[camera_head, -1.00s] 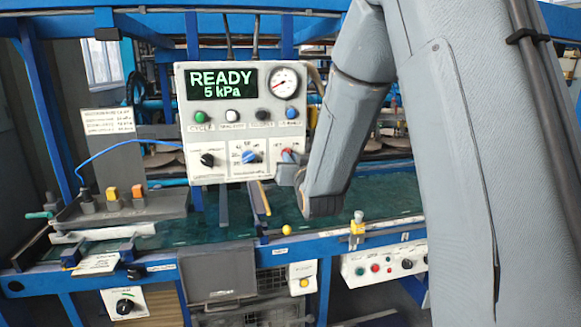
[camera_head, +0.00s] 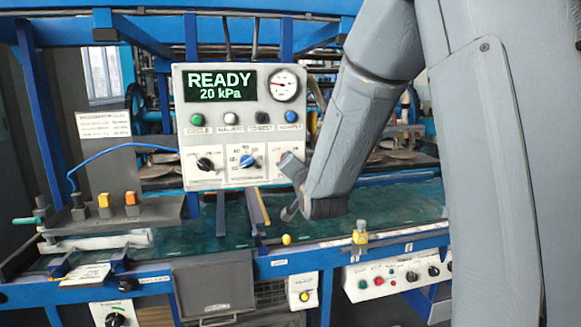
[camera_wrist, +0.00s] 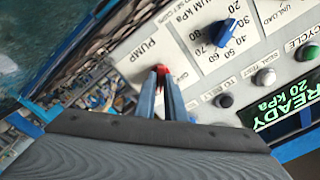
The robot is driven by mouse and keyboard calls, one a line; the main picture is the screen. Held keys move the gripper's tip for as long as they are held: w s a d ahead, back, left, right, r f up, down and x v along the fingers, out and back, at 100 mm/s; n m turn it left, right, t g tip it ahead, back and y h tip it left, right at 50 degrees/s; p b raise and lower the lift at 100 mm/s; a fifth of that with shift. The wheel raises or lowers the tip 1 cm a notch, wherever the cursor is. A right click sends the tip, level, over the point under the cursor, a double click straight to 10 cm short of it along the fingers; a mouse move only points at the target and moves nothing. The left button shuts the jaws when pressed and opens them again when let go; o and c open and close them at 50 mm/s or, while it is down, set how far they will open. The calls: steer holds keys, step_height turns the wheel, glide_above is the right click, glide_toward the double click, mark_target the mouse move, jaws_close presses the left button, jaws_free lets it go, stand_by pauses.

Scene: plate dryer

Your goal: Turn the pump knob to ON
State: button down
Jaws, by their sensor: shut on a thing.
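The grey control panel (camera_head: 182,120) hangs above the green table in the head view. Its screen (camera_head: 220,86) reads READY, 20 kPa. The red pump knob (camera_wrist: 161,69) sits by the PUMP label in the wrist view. My gripper (camera_wrist: 162,78) is shut on it, one finger on each side.
A blue knob (camera_head: 247,161) with a kPa scale and a black knob (camera_head: 205,164) sit left of the pump knob. Green (camera_head: 197,119), white, black and blue buttons line the row above. The gauge (camera_head: 284,85) is at the panel's upper right.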

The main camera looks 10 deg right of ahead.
stand_by(0.4)
steer(key=c, duration=1.8)
jaws_free()
steer(key=shift+s+b, duration=0.9)
steer(key=shift+s, duration=3.05)
steer(key=s+f+n+g, duration=0.3)
steer(key=s+f+g, duration=0.2)
steer(key=f, duration=0.5)
steer(key=s+f+n+g, duration=0.2)
steer(key=s+f+g, duration=0.3)
steer(key=f, duration=0.4)
steer(key=s+f+n+g, duration=0.1)
steer(key=s+f+g, duration=0.1)
steer(key=s, duration=0.3)
steer(key=s+f+n+g, duration=0.1)
steer(key=s+f+g, duration=0.1)
steer(key=s, duration=0.4)
steer(key=s+f+n+g, duration=0.2)
steer(key=s+g, duration=0.1)
steer(key=s, duration=0.2)
steer(key=shift+s+f+g, duration=0.3)
steer(key=shift+s+f, duration=0.05)
